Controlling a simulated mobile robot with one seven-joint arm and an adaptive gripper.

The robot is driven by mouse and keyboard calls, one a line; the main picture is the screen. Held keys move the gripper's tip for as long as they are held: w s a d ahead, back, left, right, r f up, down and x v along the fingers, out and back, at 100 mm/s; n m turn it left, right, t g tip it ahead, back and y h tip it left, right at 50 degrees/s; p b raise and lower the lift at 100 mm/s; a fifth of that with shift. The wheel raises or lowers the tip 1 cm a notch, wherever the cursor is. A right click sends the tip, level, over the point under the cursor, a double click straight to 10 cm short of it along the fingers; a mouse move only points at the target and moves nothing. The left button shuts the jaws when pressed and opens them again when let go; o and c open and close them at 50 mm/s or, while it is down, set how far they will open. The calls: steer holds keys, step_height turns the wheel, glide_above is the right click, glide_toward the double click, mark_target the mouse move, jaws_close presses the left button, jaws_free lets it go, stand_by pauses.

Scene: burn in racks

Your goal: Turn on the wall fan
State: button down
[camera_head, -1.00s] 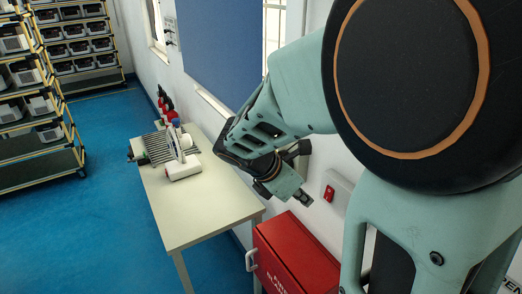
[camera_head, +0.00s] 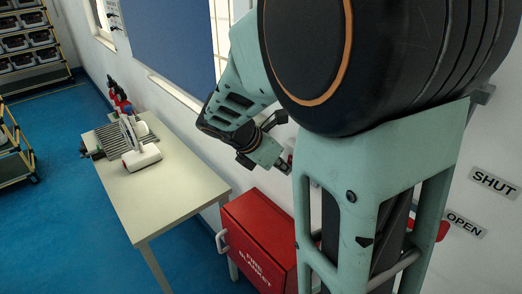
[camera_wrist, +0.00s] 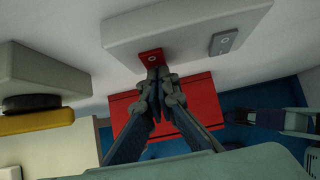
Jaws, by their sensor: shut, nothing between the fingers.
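No wall fan can be made out in either view. A pale wall box (camera_wrist: 185,28) carries a red switch (camera_wrist: 150,57) and a grey switch plate (camera_wrist: 223,42) in the wrist view. My gripper (camera_wrist: 157,76) is shut and empty, its fingertips right at the red switch and covering its lower part; I cannot tell whether they touch it. In the head view my gripper (camera_head: 281,165) is close to the wall above the red cabinet, and my arm hides most of the wall box.
A red fire blanket cabinet (camera_head: 262,235) stands below my gripper; it also shows in the wrist view (camera_wrist: 204,98). A cream table (camera_head: 180,190) holds a white device (camera_head: 142,157). SHUT (camera_head: 495,184) and OPEN (camera_head: 465,224) signs are on the right wall.

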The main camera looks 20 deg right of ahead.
steer(key=shift+d+f+h+b, duration=0.15)
steer(key=shift+f+h+b, duration=0.25)
steer(key=shift+b, duration=0.5)
steer(key=shift+r+t+b, duration=0.1)
steer(key=shift+t+b, duration=0.2)
steer(key=shift+d, duration=0.15)
